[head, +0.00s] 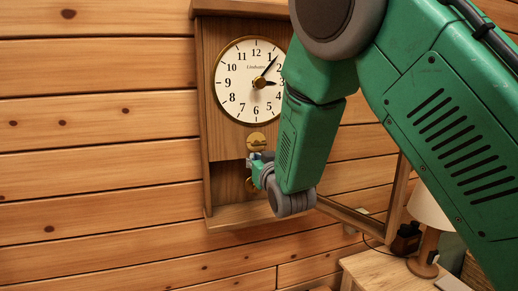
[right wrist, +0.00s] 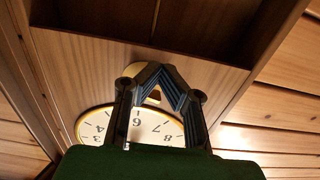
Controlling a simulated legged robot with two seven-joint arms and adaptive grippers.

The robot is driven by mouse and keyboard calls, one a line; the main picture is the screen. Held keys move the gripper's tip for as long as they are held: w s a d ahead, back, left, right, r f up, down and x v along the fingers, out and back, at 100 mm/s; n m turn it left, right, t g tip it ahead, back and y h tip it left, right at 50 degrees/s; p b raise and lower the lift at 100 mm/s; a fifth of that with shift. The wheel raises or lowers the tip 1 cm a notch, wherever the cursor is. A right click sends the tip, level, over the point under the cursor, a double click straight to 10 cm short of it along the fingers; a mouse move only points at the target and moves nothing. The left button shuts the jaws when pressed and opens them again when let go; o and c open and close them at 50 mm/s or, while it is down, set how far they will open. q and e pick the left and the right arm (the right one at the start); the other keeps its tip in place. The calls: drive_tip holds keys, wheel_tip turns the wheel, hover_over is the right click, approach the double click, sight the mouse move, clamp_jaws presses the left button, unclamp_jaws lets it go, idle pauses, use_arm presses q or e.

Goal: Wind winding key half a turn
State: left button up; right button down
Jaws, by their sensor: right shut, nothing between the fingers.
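The wooden wall clock (head: 228,140) hangs on the log wall, with a round white dial (head: 240,95). The brass winding key (head: 257,138) sits on the clock front just below the dial. In the right wrist view, where the clock is upside down, a brass edge of the key (right wrist: 133,69) shows behind my fingers, which hide most of it. My right gripper (head: 258,158) is just below the key in the head view. Its fingers (right wrist: 163,70) are shut with nothing between them. I cannot tell whether they touch the key. My left gripper is out of view.
A brass round part (head: 251,185) shows in the clock's lower opening, partly behind my gripper. A framed mirror (head: 355,192) is at the right, partly behind my arm. A lamp (head: 430,215) stands on a wooden table (head: 375,270) at lower right. The wall left of the clock is clear.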

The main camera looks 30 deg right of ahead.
drive_tip(key=v, duration=0.6)
drive_tip(key=shift+d, duration=0.1)
drive_tip(key=w+d+p, duration=0.2)
drive_tip(key=w+d, duration=0.2)
drive_tip(key=w, duration=0.1)
drive_tip(key=shift+w+f, duration=0.15)
drive_tip(key=shift+w, duration=0.05)
idle(1.2)
idle(0.3)
drive_tip(key=shift+a+r+p, duration=0.15)
drive_tip(key=shift+r+p, duration=0.45)
drive_tip(key=shift+p, duration=0.1)
idle(0.4)
